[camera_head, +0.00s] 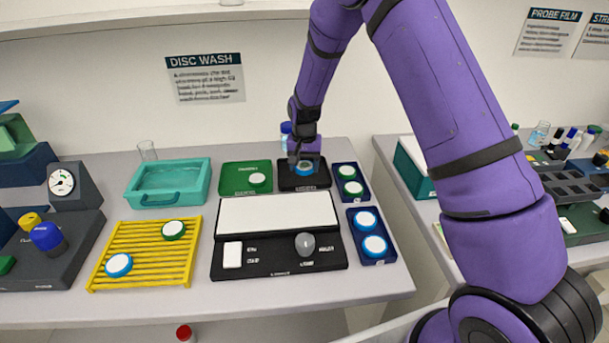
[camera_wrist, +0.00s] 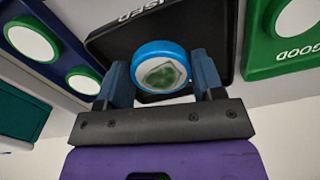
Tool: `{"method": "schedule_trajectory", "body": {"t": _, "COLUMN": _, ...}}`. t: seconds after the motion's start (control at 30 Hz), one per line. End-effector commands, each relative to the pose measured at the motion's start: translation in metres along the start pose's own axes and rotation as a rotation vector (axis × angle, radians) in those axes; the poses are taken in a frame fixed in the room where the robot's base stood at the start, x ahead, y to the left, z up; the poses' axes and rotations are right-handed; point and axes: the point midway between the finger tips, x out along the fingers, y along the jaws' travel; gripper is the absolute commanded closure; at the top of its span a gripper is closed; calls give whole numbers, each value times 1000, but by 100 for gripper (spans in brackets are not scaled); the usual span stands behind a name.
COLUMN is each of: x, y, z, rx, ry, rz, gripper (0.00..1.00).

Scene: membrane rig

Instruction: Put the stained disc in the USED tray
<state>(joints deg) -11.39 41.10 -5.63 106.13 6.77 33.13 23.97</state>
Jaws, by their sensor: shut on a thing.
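My gripper (camera_head: 304,160) is at the back of the bench, over the black USED tray (camera_head: 318,181). In the wrist view, my gripper (camera_wrist: 162,80) is shut on the stained disc (camera_wrist: 160,70), with one finger on each side. The disc has a blue rim and a white face with a dark green stain. The USED tray (camera_wrist: 112,50) lies behind the disc in the wrist view, its lettering partly covered. The disc is over the tray; whether it touches the tray floor I cannot tell.
The green GOOD tray (camera_head: 235,180), holding a green-rimmed disc, is left of the USED tray. Dark blue racks (camera_head: 363,194) with discs stand to the right. A teal basin (camera_head: 150,197), a yellow rack (camera_head: 105,276) and a black-and-white work board (camera_head: 225,268) are also on the bench.

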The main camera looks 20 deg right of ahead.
Motion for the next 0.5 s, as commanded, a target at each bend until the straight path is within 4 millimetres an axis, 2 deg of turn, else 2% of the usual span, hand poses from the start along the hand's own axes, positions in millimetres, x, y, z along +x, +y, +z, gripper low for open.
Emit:
{"method": "schedule_trajectory", "body": {"t": 0.17, "x": 13, "y": 0, "z": 0, "rx": 0, "ry": 0, "rz": 0, "gripper": 61}}
{"method": "schedule_trajectory", "body": {"t": 0.37, "x": 38, "y": 1, "z": 0, "rx": 0, "ry": -1, "rz": 1, "gripper": 61}}
{"method": "schedule_trajectory", "body": {"t": 0.5, "x": 40, "y": 1, "z": 0, "rx": 0, "ry": 1, "rz": 0, "gripper": 61}}
